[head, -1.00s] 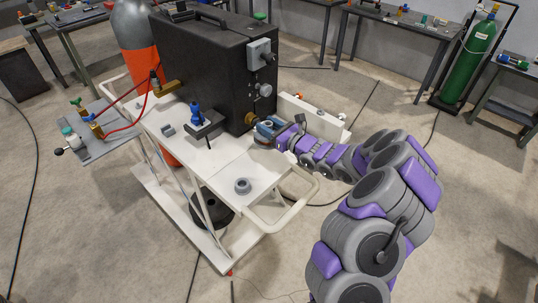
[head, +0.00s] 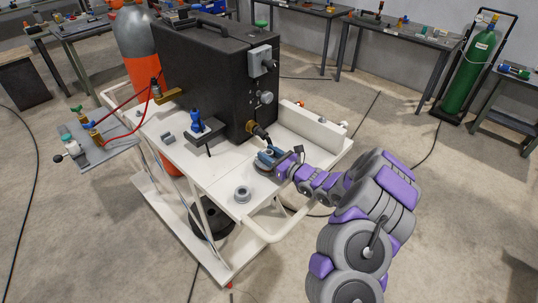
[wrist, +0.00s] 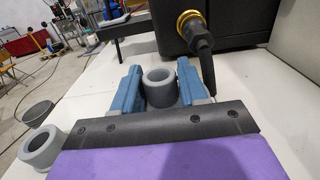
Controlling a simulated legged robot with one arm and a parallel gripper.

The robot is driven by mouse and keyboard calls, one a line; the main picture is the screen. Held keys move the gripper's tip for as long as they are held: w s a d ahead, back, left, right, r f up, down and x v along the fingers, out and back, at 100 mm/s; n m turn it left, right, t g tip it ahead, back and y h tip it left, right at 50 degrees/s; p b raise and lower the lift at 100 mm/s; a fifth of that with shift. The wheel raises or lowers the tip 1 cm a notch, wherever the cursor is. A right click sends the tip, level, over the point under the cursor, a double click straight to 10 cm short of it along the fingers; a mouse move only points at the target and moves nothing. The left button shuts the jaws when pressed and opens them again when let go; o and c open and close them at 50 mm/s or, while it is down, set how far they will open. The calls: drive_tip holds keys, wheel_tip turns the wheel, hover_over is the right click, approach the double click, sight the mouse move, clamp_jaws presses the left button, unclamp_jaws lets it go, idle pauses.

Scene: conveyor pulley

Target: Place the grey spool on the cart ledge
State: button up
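My gripper (head: 268,155) is above the right part of the white cart top (head: 225,168), near the black box. Its two blue fingers are closed around a grey spool, a short hollow ring, which stands upright between them in the wrist view (wrist: 159,92). I cannot tell whether the held spool touches the cart top. A second grey spool (head: 242,194) stands on the cart top near the front corner, left of my gripper. It also shows at the lower left of the wrist view (wrist: 42,150). A raised white ledge (head: 312,126) runs along the cart's right side.
The black box (head: 215,80) with a brass fitting and dark cable (head: 257,131) stands just behind my gripper. A small dark stand with a blue part (head: 198,133) is to the left. The cart's rounded handle (head: 285,225) borders the front right. Bare cart top surrounds the second spool.

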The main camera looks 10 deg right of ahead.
drive_tip(key=o, duration=0.5)
drive_tip(key=shift+c, duration=0.2)
